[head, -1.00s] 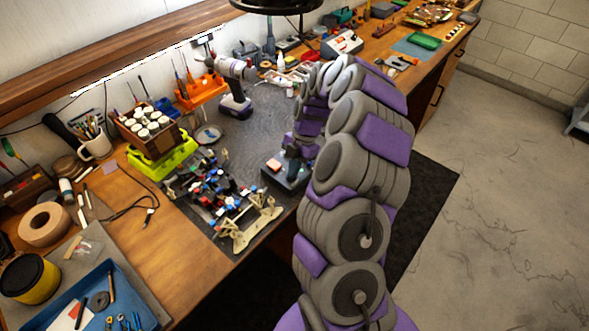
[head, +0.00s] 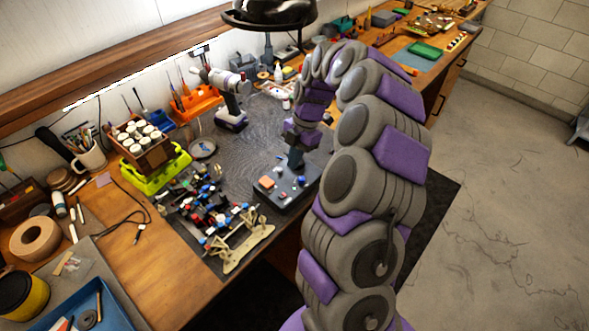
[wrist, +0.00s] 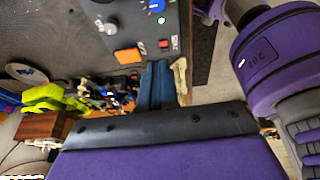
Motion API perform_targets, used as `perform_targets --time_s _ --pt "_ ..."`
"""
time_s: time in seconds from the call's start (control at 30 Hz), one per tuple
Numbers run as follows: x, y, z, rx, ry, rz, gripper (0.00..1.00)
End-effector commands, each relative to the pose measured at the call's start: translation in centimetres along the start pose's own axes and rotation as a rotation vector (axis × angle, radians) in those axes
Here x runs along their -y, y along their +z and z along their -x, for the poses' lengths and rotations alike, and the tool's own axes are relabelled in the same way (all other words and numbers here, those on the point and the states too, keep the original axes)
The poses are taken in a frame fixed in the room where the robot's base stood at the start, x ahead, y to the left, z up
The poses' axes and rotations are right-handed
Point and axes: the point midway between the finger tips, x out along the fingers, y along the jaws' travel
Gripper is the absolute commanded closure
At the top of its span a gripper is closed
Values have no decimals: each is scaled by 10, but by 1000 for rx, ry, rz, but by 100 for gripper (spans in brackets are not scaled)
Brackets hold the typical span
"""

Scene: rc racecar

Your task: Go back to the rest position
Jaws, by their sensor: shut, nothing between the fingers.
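My gripper (head: 294,158) is at the end of my arched grey and purple arm. It points down over a small dark control box (head: 283,196) with an orange button, at the front edge of the workbench. In the wrist view, my gripper's dark blue fingers (wrist: 156,85) are together with nothing between them. The box with its orange button (wrist: 128,55), a blue knob and a green light shows beyond the fingers. I cannot tell how far the fingertips are above the box.
A racecar chassis (head: 222,215) lies on the dark mat left of the box. A drill (head: 228,100) and a yellow-green holder with jars (head: 158,170) stand behind. A black lamp (head: 268,14) hangs above the bench. The floor (head: 500,200) to the right is clear.

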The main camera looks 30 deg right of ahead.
Motion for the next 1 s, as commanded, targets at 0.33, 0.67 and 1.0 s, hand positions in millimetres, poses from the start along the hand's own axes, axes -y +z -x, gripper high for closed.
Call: perform_targets --time_s 0.33,0.67,1.0 --pt "4 26 38 -11 8 0 100" --pt "0 2 42 -5 3 -19 100" --pt "16 -116 70 25 -13 -327 100"
